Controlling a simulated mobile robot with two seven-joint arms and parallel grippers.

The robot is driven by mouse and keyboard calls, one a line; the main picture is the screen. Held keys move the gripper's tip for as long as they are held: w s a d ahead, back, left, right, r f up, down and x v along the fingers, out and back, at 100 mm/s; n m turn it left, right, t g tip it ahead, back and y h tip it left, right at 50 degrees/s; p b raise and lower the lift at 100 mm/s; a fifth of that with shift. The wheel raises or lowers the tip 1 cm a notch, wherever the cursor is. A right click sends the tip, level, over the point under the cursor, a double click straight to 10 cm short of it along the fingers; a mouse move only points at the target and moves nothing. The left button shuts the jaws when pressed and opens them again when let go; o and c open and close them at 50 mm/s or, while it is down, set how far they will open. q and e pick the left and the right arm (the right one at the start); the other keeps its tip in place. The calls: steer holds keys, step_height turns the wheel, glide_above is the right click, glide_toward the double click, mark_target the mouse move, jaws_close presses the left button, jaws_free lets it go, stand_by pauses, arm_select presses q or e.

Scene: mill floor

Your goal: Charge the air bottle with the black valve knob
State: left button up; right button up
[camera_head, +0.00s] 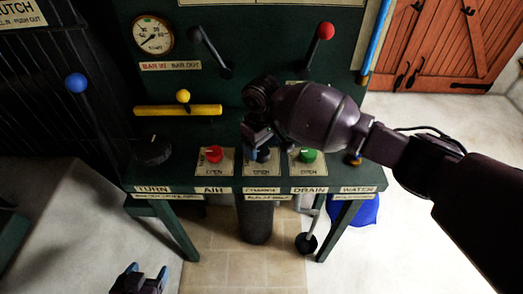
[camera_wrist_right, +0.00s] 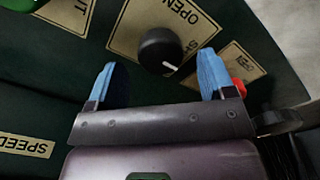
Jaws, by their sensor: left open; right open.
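The black valve knob (camera_wrist_right: 160,48) has a white pointer mark and sits on a beige plate lettered OPEN. In the wrist view it lies between and slightly beyond the blue fingertips of my right gripper (camera_wrist_right: 158,78), with a gap on both sides. That gripper is open and empty. In the head view my right gripper (camera_head: 258,143) hangs over the middle plate and mostly hides this knob. A dark upright cylinder (camera_head: 256,222), perhaps the air bottle, stands under the bench. My left gripper (camera_head: 140,279) is open and empty at the bottom edge, away from the bench.
A red knob (camera_head: 214,153) and a green knob (camera_head: 307,156) flank the middle plate. A larger black knob (camera_head: 153,150) sits at the bench's left. Behind are a gauge (camera_head: 153,35), a red-topped lever (camera_head: 325,31) and a yellow bar (camera_head: 200,110). Floor in front is clear.

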mark_target(263, 153)
steer(key=shift+f, duration=1.3)
steer(key=c, duration=0.9)
